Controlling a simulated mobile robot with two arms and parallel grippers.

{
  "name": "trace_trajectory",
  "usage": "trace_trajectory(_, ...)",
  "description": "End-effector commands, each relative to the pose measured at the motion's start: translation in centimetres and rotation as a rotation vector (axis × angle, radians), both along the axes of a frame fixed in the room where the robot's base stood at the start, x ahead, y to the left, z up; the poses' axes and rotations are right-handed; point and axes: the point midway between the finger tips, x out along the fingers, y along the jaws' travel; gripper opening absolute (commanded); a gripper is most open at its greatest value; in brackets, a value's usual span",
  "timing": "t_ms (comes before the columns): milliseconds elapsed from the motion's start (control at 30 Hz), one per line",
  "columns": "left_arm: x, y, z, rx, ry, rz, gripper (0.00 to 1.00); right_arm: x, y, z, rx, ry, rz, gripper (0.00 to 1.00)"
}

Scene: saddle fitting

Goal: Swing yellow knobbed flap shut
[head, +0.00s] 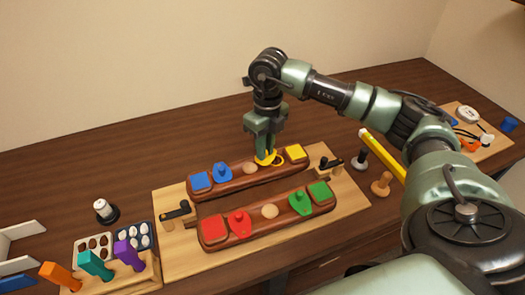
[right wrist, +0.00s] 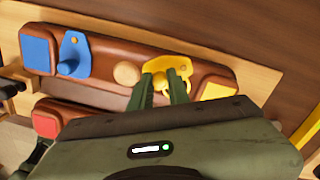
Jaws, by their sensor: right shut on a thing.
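The yellow knobbed flap (head: 266,160) is on the far brown wooden bar (head: 236,181), near its right end. It also shows in the right wrist view (right wrist: 178,66), lying between the round wooden knob (right wrist: 127,74) and the yellow square (right wrist: 217,92). My right gripper (head: 264,155) reaches down from above and is shut on the yellow flap's knob, with its fingers (right wrist: 160,92) on either side of it. The fingers hide part of the flap. My left gripper is not in view.
The far bar also bears a blue square (head: 200,181) and blue knobbed flap (head: 223,175). The near bar (head: 262,224) bears red and green pieces. Black latches (head: 178,210) stand beside the bars. A rack of coloured handles (head: 117,279) stands front left.

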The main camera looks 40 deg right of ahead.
Motion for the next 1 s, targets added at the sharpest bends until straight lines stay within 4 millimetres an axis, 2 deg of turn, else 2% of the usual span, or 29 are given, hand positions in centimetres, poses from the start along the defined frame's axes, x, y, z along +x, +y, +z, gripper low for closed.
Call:
trace_trajectory(33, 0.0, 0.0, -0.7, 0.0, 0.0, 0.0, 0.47, 0.0, -0.1, -0.2, 0.0, -0.006, 0.044, 0.0)
trace_trajectory(500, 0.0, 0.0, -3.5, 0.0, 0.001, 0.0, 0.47, -1.1, -0.9, -0.1, 0.0, -0.007, 0.49, 0.0)
trace_trajectory(1000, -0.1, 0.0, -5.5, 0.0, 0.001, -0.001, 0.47, -1.8, -2.0, 0.1, 0.0, -0.007, 0.88, 0.0)
